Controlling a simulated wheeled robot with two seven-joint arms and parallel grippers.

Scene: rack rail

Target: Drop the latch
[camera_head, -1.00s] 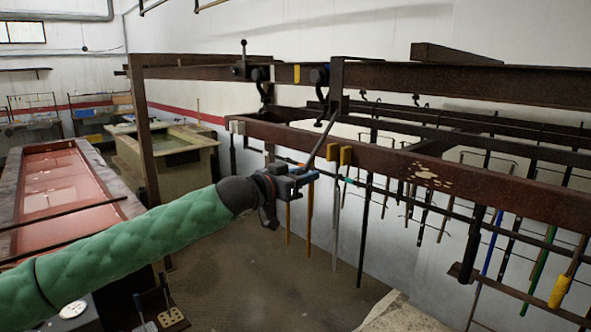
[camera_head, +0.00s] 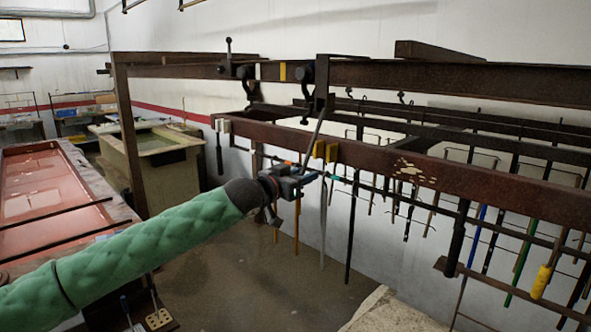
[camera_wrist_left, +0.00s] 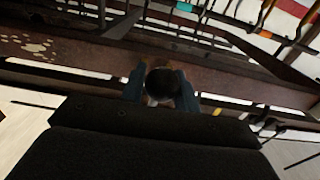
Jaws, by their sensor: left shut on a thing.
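My left gripper (camera_head: 306,177) is just below and in front of the brown lower rail. It is shut on a dark round-ended thing (camera_wrist_left: 162,82), which shows between its blue fingertips in the left wrist view. A thin grey slanted bar (camera_head: 316,136) runs from the rack's post down to the gripper; I cannot tell for sure that the held end belongs to it. I cannot tell which of these parts is the latch. My right gripper is out of view.
The brown lower rail (camera_head: 450,178) crosses close above my left gripper, with yellow blocks (camera_head: 325,151) on it. Several rods and tools hang behind and to the right. Dark hangers (camera_head: 307,76) sit on the upper rail (camera_head: 430,76). A red-topped tank (camera_head: 45,185) stands at left.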

